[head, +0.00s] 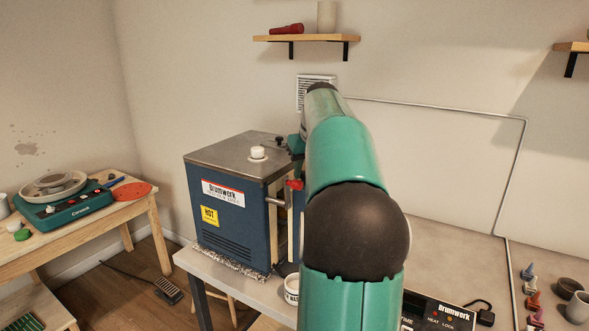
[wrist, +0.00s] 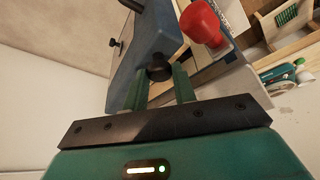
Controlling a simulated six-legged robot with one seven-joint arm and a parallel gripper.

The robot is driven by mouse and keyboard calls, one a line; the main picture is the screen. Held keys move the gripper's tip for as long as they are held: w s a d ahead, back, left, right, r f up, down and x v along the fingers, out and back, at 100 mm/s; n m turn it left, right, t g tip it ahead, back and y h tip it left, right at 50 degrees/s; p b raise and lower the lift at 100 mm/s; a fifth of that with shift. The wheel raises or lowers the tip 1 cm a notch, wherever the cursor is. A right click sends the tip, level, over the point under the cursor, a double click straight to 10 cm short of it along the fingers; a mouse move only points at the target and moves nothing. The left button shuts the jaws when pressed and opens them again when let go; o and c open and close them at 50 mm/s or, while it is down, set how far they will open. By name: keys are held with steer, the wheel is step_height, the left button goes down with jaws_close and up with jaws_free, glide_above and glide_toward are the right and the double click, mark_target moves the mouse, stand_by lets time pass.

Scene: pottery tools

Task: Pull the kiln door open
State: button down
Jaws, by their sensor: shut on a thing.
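The blue kiln (head: 228,213) with a grey metal top stands on a table left of my arm in the head view. Its door side faces right, largely behind my arm. Pale lining strips with a dark gap between show at that edge, so the door looks ajar; how far I cannot tell. A red-knobbed latch lever (head: 294,184) sits at this edge; its red knob (wrist: 201,22) is large in the wrist view. My gripper (wrist: 160,82) is shut on a black door handle (wrist: 158,67), by the blue door panel (wrist: 153,38). In the head view my arm mostly hides the gripper.
A white knob (head: 257,153) stands on the kiln top. A white cup (head: 291,288) stands in front of the kiln. A black controller box (head: 437,313), coloured cones and small pots are at lower right. A wooden table with a green pottery wheel (head: 65,205) is at left.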

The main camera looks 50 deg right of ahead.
steer(key=s+d+n+y, duration=0.3)
steer(key=s+d+n, duration=0.5)
steer(key=s+d, duration=0.5)
steer(key=shift+d+n, duration=0.3)
steer(key=shift+d, duration=0.4)
steer(key=shift+s+r, duration=0.1)
steer(key=shift+s, duration=0.05)
steer(key=c, duration=1.1)
jaws_free()
steer(key=shift+c, duration=0.2)
steer(key=shift+s, duration=0.15)
